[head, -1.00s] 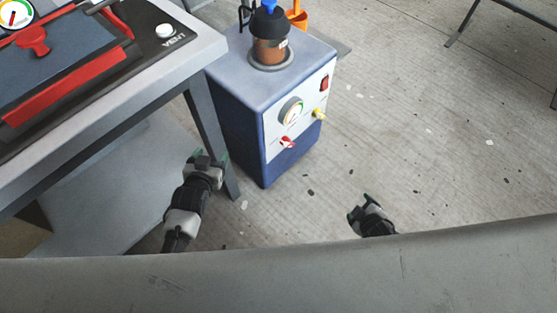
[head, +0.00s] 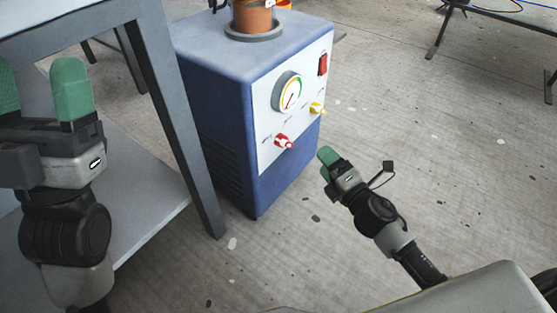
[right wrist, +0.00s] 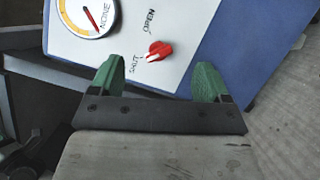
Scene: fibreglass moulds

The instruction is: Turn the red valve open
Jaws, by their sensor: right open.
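The red valve (head: 284,142) is a small knob with a white mark on the white front panel of a blue cabinet (head: 222,120). In the right wrist view the red valve (right wrist: 159,51) sits between the words SHUT and OPEN, its white mark towards SHUT. My right gripper (head: 326,162) is in front of the panel, right of and a little below the valve. In the right wrist view the green fingers of my right gripper (right wrist: 157,74) are open and empty, with the valve beyond their tips. My left gripper (head: 38,88) is open at the left by the table.
A yellow valve (head: 316,108), a round gauge (head: 288,92) and a red switch (head: 323,65) are on the same panel. A brown container (head: 258,16) stands on the cabinet. A grey table (head: 70,20) with a leg is at the left.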

